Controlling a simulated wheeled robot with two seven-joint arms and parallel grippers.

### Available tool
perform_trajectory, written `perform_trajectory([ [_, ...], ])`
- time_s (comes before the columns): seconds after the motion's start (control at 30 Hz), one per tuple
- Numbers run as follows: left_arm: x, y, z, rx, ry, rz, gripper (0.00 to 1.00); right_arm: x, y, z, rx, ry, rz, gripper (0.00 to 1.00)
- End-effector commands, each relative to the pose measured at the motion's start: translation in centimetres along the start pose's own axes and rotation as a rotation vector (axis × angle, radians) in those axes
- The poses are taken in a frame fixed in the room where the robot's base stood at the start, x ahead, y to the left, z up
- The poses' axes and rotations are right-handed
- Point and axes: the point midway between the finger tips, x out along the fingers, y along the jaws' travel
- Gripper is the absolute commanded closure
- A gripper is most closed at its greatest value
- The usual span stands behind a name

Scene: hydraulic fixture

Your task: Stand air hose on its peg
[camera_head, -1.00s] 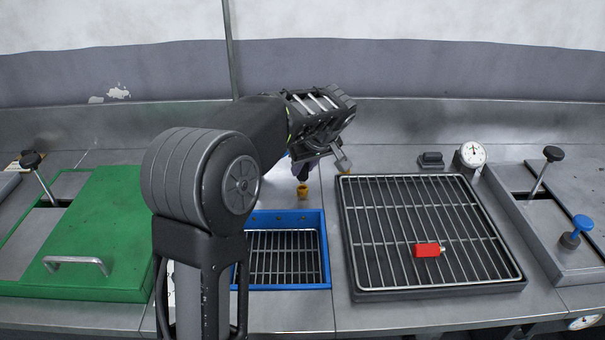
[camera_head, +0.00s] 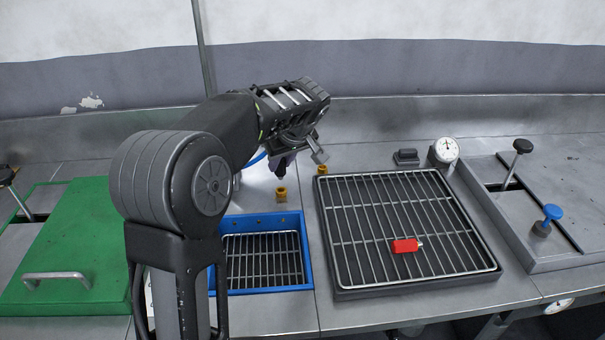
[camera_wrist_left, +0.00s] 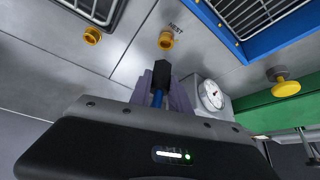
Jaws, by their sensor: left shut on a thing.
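My left gripper (camera_head: 284,164) is shut on the air hose, above the counter behind the blue tray. In the left wrist view, the hose's black end (camera_wrist_left: 161,74) and blue tube (camera_wrist_left: 157,99) show between the fingers (camera_wrist_left: 178,97). A blue curve of the hose (camera_head: 256,158) shows beside my arm in the head view. A brass peg (camera_head: 281,194) stands just below the gripper; in the left wrist view this peg (camera_wrist_left: 166,40) has "NEST" printed beside it. The hose end looks apart from the peg. My right gripper is not in view.
A second brass peg (camera_head: 322,171) stands to the right. A green panel (camera_head: 78,238) is left. A gauge (camera_head: 445,150) stands at the back.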

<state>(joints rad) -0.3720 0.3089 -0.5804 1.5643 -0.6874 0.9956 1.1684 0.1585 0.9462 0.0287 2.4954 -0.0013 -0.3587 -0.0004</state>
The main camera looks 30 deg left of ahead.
Motion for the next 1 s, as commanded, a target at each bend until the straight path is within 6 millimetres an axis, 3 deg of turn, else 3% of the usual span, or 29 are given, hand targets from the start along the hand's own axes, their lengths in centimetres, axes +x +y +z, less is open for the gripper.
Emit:
perform_trajectory([
  [0.7, 0.00, 0.00, -0.01, 0.000, 0.000, 0.000, 1.00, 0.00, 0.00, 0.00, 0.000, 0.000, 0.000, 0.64],
  [0.73, 0.00, 0.00, -0.01, 0.000, 0.000, 0.000, 0.80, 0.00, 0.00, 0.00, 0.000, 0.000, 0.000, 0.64],
  [1.0, 0.00, 0.00, -0.01, 0.000, 0.000, 0.000, 1.00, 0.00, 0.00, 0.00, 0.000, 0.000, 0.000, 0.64],
])
